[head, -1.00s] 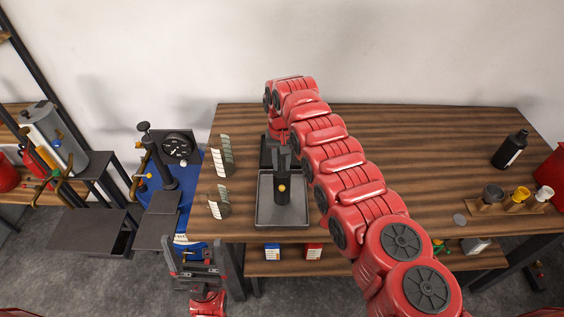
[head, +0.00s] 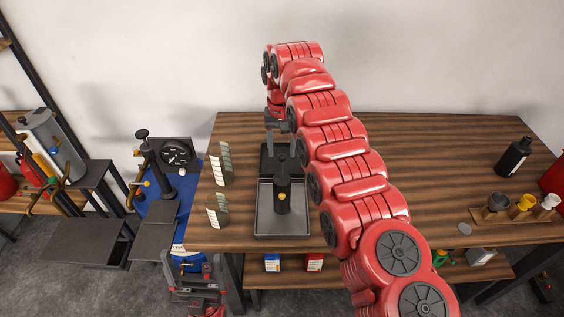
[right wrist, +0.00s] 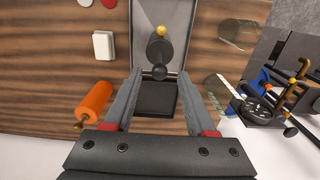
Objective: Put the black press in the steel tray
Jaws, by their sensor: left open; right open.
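The black press (head: 283,192), a dark cylinder with a round top knob and a small brass knob, stands upright inside the steel tray (head: 262,228). In the right wrist view the press (right wrist: 160,50) also shows within the tray (right wrist: 181,12), its knob just beyond the fingertips. My right gripper (head: 271,140) is open and empty, raised above and behind the press, apart from it. Its two fingers (right wrist: 160,74) are spread in the wrist view. My left gripper (head: 195,264) is open and empty, low in front of the table's left end.
A flat black block (right wrist: 157,98) lies behind the tray. An orange-handled tool (right wrist: 95,101) and a white box (right wrist: 103,45) lie beside it.

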